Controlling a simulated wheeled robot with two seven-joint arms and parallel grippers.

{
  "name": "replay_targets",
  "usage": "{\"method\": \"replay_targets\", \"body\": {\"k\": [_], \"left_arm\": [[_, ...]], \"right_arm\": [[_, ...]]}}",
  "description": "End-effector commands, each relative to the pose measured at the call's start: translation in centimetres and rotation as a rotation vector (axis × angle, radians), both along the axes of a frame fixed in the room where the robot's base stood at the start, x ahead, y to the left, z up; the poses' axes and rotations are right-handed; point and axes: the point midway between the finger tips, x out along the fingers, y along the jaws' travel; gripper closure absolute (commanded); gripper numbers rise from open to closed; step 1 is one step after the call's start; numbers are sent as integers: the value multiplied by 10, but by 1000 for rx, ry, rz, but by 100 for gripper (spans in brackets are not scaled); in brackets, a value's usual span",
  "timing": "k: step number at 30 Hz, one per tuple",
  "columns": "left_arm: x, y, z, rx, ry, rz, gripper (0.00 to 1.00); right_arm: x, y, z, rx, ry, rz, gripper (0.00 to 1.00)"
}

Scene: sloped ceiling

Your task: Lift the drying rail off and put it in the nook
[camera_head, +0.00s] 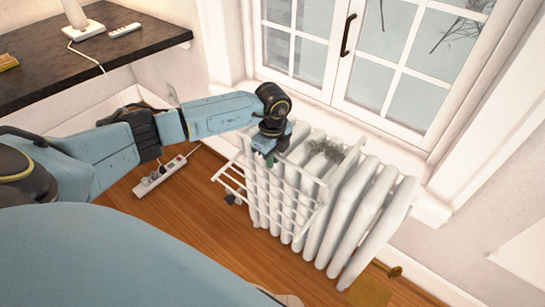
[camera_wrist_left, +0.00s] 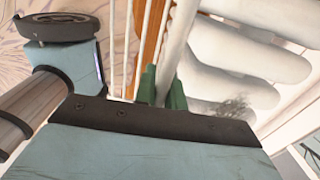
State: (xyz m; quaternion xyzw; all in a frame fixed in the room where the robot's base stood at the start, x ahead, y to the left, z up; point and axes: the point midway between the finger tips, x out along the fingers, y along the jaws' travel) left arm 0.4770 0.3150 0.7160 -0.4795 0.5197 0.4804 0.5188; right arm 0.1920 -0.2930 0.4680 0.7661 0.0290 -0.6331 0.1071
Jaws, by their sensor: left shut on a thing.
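The drying rail (camera_head: 232,183) is a white wire rack hanging on the front of the white radiator (camera_head: 345,218) under the window. My left gripper (camera_head: 271,158) is at the rail's upper part, close to the radiator top. In the left wrist view the green fingers (camera_wrist_left: 162,88) are shut on a white bar of the drying rail (camera_wrist_left: 127,45), with radiator ribs to the right. The left arm hides part of the rail's top. I cannot tell which place is the nook. My right gripper is out of view.
A dark shelf (camera_head: 105,50) with a white lamp base (camera_head: 84,30) is at upper left. A power strip (camera_head: 166,172) with plugs lies on the wooden floor below my left arm. A window (camera_head: 370,60) is behind the radiator.

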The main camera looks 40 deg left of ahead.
Motion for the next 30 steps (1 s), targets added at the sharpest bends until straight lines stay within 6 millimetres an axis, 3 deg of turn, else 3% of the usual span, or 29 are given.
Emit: {"method": "replay_targets", "body": {"k": [21, 30], "left_arm": [[1, 0, 40, -1, -4, 1, 100], [1, 0, 46, -1, -4, 0, 100]], "right_arm": [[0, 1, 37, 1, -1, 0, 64], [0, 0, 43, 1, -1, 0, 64]]}}
